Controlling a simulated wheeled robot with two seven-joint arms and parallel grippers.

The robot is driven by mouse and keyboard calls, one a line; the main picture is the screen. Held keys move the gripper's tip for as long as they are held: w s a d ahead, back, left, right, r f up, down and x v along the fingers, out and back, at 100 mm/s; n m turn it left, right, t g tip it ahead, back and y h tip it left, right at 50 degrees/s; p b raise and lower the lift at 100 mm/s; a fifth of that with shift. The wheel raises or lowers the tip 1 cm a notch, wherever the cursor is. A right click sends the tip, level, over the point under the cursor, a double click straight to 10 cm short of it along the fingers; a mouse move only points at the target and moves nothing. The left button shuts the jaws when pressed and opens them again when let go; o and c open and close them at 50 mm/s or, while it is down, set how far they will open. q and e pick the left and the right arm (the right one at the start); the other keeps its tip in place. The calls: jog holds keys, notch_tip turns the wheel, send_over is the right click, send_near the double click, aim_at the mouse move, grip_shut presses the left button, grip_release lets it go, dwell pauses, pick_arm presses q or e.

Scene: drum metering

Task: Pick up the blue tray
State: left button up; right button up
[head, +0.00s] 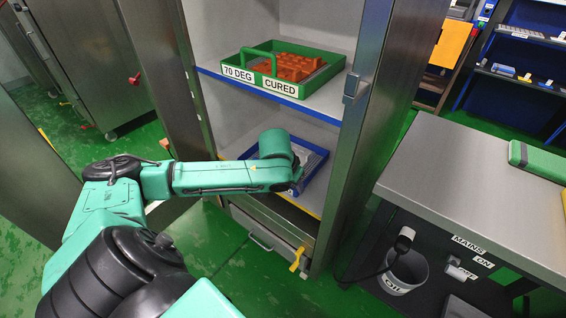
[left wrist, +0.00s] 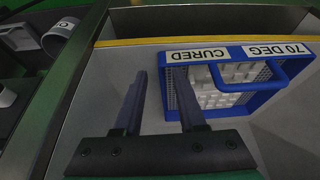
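The blue tray (head: 318,160) sits on the lower shelf of the open cabinet, partly hidden behind my left arm in the head view. In the left wrist view the blue tray (left wrist: 240,136) shows white blocks inside, a blue handle (left wrist: 252,84) and labels reading "70 DEG" and "CURED". My left gripper (left wrist: 158,74) is open with nothing between its fingers. Its right finger overlaps the tray's edge in the picture; its left finger is beside the tray. I cannot tell whether it touches. My right gripper is not in view.
A green tray (head: 246,83) with orange blocks sits on the upper shelf (head: 318,106), above my left arm. The cabinet's metal side wall (head: 372,130) stands right of the opening. A grey counter (head: 450,185) and an oil bin (head: 406,272) are farther right.

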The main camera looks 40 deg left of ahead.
pick_arm(q)
send_near(313, 172)
jog(key=b+x, duration=0.1)
jog(key=x, duration=0.4)
jog(key=shift+s, duration=0.15)
jog(key=b+x, duration=0.1)
jog(key=x, duration=0.4)
jog(key=shift+w+a, duration=0.1)
jog(key=shift+w, duration=0.1)
grip_shut()
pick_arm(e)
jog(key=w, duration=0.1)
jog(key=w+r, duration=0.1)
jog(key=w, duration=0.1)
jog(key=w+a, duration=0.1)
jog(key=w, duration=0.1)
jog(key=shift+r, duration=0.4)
